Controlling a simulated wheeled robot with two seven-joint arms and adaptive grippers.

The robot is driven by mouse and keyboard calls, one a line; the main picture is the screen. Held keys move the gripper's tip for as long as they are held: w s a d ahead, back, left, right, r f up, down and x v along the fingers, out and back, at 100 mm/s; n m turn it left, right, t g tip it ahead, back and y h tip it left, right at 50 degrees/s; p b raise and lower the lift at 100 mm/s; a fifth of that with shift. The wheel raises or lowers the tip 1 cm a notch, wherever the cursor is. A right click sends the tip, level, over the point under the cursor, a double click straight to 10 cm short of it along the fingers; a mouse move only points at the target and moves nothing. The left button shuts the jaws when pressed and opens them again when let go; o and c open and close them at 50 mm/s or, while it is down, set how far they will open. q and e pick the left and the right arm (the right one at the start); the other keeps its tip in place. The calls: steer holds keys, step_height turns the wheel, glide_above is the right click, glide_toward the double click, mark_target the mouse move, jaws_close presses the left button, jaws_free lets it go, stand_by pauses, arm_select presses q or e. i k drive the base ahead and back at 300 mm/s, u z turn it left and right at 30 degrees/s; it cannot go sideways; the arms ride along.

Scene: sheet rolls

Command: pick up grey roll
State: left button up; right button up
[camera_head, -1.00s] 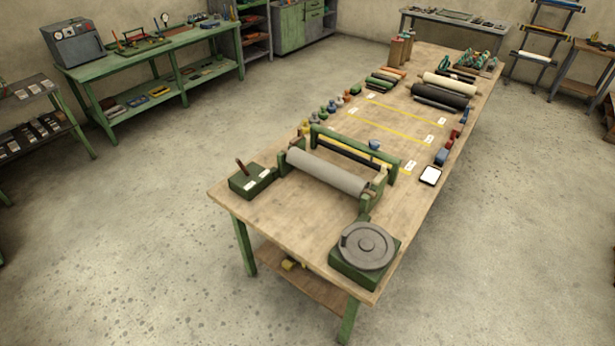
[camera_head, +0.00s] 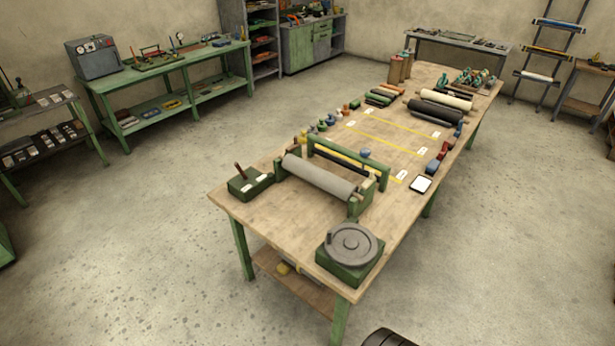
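The grey roll (camera_head: 318,177) rests lengthwise across a green cradle stand (camera_head: 360,194) at the near part of the long wooden table (camera_head: 285,226). It runs from upper left to lower right and looks level. A green crossbar stands just behind it. Neither of my grippers is in view, so nothing shows of their state or of anything in them.
A green box with a grey round plate (camera_head: 350,243) is at the table's near corner. A small green box (camera_head: 250,182) lies left of the roll. Black (camera_head: 438,111) and cream (camera_head: 446,99) rolls lie farther back. The floor around the table is clear, except a dark rounded object (camera_head: 388,338) at the bottom edge.

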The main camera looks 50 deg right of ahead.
mark_target(336, 186)
steer(key=z, duration=0.1)
steer(key=i, duration=1.45)
steer(key=z, duration=1.2)
steer(key=i, duration=0.85)
steer(key=z, duration=1.25)
steer(key=i, duration=0.2)
steer(key=z, duration=0.15)
